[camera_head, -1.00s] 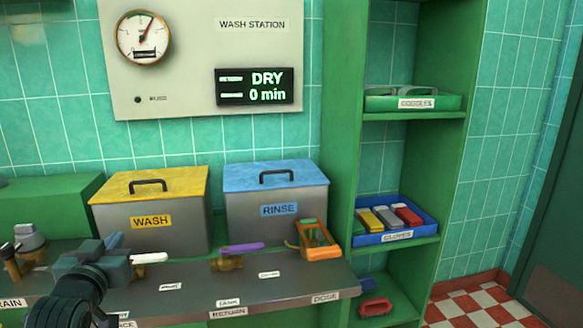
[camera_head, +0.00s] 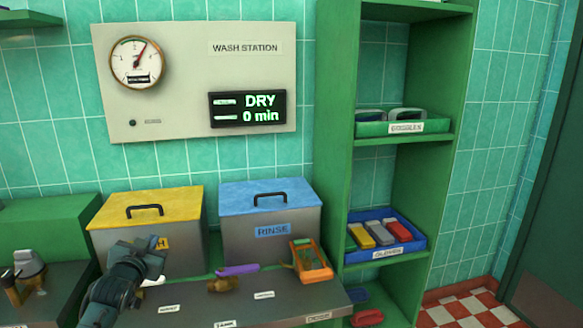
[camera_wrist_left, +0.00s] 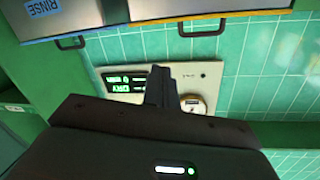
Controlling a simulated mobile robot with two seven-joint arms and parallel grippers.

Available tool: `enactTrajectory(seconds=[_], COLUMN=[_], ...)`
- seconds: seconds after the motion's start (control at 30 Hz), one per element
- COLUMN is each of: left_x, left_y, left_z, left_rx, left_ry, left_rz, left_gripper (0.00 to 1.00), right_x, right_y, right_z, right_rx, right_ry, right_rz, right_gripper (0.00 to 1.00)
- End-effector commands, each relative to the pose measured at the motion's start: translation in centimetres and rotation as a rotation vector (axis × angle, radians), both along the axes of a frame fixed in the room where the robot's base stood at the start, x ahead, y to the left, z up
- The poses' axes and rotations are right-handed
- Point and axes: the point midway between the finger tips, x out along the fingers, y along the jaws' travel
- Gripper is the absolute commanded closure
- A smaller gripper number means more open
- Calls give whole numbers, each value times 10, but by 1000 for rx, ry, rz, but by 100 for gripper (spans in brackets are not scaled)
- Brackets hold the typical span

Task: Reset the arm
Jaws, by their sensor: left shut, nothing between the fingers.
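My left arm comes in from the lower left in the head view. Its dark gripper (camera_head: 152,250) is raised in front of the yellow-lidded wash box (camera_head: 105,242) and covers most of its label. In the left wrist view the fingers (camera_wrist_left: 160,82) are together with nothing between them, against the wall panel (camera_wrist_left: 207,76). My right gripper is in neither view.
On the counter (camera_head: 255,308) are a purple-handled valve (camera_head: 235,271) and an orange-framed device (camera_head: 312,262). The blue-lidded rinse box (camera_head: 265,243) stands behind. A green shelf (camera_head: 397,137) at right holds a gloves tray (camera_head: 388,252) and goggles tray (camera_head: 404,127).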

Motion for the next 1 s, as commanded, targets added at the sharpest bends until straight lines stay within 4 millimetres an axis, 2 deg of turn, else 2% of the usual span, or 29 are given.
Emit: enactTrajectory(seconds=[0.03,0.17,0.27,0.37,0.5,0.6,0.73,0.83,1.0], left_x=[-12,-46,-83,-133,-220,-279,-338,-365,-380], left_y=[-11,-38,-64,-93,-135,-160,-181,-191,-196], left_z=[-22,-70,-111,-153,-200,-219,-227,-228,-228], left_rx=[-5,-21,-42,-76,-146,-201,-262,-293,-311], left_ry=[27,92,152,224,335,406,475,508,526], left_rz=[-18,-61,-100,-143,-199,-225,-239,-243,-245], left_gripper=[100,100,100,100,100,100,100,100,100], right_x=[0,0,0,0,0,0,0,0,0], right_y=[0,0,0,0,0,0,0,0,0], right_z=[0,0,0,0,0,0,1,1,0], right_rx=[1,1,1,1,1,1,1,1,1], right_ry=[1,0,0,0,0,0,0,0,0], right_rz=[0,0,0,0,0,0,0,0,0], right_gripper=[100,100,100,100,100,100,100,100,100])
